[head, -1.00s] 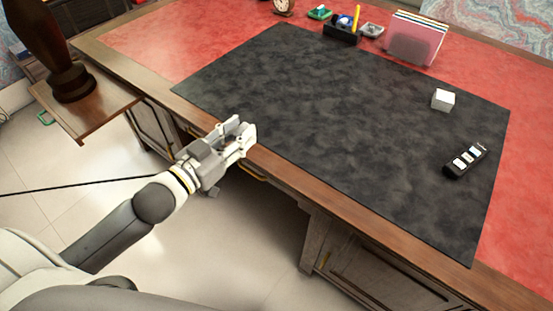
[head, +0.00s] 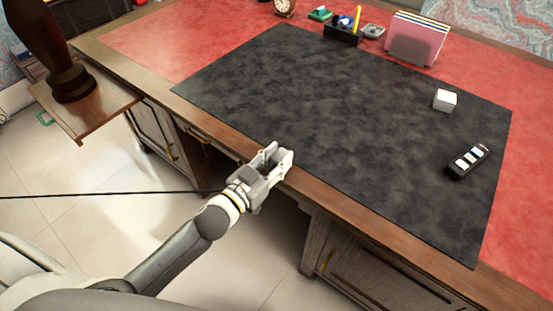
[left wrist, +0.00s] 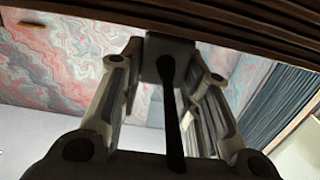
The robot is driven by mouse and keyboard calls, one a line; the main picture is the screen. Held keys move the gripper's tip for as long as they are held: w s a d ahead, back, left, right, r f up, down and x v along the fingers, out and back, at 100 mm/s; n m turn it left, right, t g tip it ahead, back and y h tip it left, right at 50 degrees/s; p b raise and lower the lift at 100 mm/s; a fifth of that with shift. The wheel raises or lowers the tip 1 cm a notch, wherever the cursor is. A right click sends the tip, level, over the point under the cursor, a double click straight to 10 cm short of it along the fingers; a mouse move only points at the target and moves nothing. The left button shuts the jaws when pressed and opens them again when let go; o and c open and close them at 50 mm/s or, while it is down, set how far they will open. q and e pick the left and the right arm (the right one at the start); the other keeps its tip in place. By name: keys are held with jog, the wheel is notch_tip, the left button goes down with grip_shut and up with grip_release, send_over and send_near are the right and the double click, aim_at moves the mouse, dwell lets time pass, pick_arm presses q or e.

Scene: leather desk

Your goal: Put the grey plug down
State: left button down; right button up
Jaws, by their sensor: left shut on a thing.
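My left gripper (head: 279,160) is at the desk's front edge, by the near border of the black mat. In the left wrist view its fingers are closed around the grey plug (left wrist: 168,48), a small block with a black cable (left wrist: 172,125) running back from it toward the palm. In the head view the gripper hides the plug. The cable (head: 100,195) stretches from the left edge of the picture to the gripper. My right gripper is not in view.
The black mat (head: 310,120) is largely bare. A white cube (head: 445,100) and a black power strip (head: 468,161) with white sockets are on its right. A pen holder (head: 342,34), a file rack (head: 416,40) and a clock (head: 284,7) stand at the back. A dark lamp-like stand (head: 72,82) is at left.

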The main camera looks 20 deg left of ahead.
pick_arm(q)
jog(key=c, duration=1.1)
grip_release()
jog(key=shift+f, duration=0.1)
jog(key=shift+o, duration=0.2)
jog(key=v, duration=1.2)
jog(key=shift+b, duration=0.45)
